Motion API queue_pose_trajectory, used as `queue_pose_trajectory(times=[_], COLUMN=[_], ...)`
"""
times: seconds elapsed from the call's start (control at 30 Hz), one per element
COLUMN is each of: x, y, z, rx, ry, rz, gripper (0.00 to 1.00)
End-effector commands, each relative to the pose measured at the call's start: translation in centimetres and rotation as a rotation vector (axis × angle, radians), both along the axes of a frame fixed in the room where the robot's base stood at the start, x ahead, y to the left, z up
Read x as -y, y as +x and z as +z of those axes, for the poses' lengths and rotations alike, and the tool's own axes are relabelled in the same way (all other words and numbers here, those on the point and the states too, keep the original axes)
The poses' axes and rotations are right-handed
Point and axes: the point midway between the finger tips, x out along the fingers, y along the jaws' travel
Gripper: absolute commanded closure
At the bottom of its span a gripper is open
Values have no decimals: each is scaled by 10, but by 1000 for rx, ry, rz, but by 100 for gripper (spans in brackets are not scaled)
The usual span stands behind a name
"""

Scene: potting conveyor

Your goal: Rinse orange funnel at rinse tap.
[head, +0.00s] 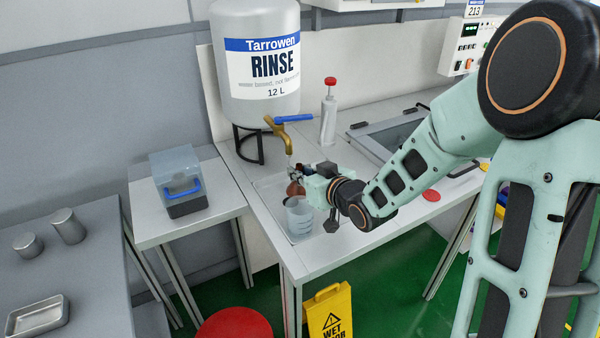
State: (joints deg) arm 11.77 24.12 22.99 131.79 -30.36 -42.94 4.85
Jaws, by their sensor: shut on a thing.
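The rinse tap (281,131) is brass with a blue lever (294,118), below a large white tank (262,70) labelled "Tarrowen RINSE 12 L". My gripper (298,177) is just under the tap's spout and is shut on the orange funnel (295,189). The funnel looks dull orange-brown and small, and the gripper partly hides it. A thin pale line shows below the spout; I cannot tell for sure whether it is running water. A clear beaker (300,220) stands below the funnel; I cannot tell whether they touch.
A white bottle with a red top (329,112) stands behind my gripper. A clear-lidded box (178,182) sits on the left side table. Metal cups (68,226) and a tray (37,316) are at far left. A yellow wet-floor sign (328,312) and red stool (235,328) stand in front.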

Motion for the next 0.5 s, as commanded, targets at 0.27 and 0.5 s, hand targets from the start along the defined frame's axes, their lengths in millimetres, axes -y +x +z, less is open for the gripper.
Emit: queue_pose_trajectory(times=[0.27, 0.5], x=[1, 7], y=[2, 8], z=[0, 0], rx=[0, -2], ry=[0, 1], rz=[-1, -2], gripper=[100, 100])
